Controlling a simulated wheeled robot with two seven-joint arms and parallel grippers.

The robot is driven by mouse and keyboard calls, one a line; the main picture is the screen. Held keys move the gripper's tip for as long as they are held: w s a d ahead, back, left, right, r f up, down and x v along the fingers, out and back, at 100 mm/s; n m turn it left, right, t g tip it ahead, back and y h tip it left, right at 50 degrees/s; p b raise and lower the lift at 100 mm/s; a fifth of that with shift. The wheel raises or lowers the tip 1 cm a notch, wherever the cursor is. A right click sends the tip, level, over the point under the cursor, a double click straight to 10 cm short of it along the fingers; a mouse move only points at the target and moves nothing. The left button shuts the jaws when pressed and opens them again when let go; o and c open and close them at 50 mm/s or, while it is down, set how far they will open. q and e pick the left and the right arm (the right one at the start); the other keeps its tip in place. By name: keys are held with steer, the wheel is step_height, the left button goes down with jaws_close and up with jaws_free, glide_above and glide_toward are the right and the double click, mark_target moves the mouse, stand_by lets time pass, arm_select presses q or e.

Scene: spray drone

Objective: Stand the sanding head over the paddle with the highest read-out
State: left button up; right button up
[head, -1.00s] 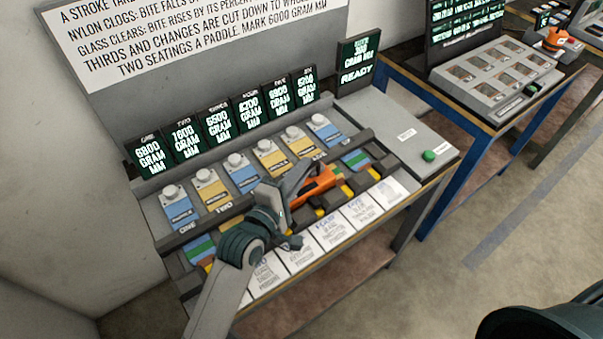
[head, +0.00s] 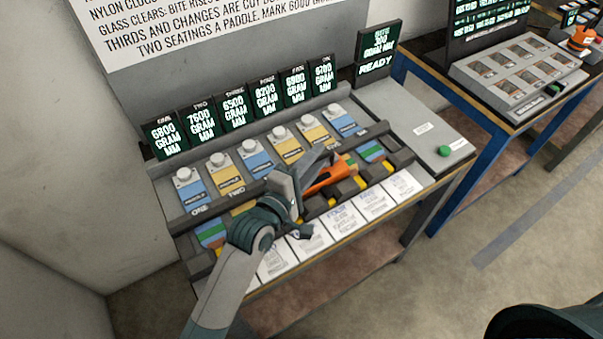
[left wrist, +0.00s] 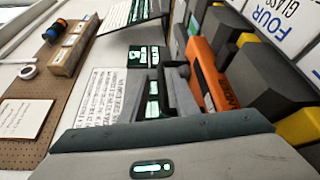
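The orange sanding head (head: 330,177) sits at the dark rail in front of the paddle row, right of my left gripper (head: 300,172). In the left wrist view, the sanding head (left wrist: 210,75) lies just beside the right finger of my left gripper (left wrist: 165,75). Whether the fingers hold part of it is unclear. Read-outs stand behind the paddles; the fourth read-out (head: 266,92) seems to show 8200, the highest I can make out. The fourth paddle (head: 286,145) is yellow, behind the rail. My right gripper is not in view.
Blue and yellow paddles line the bench, with white cards (head: 345,220) along its front. Another bench with a slotted panel (head: 520,75) stands farther right.

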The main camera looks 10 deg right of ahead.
arm_select(q)
steer(key=b+v, duration=0.2)
steer(key=v, duration=1)
steer(key=shift+f, duration=0.1)
stand_by(0.9)
stand_by(0.5)
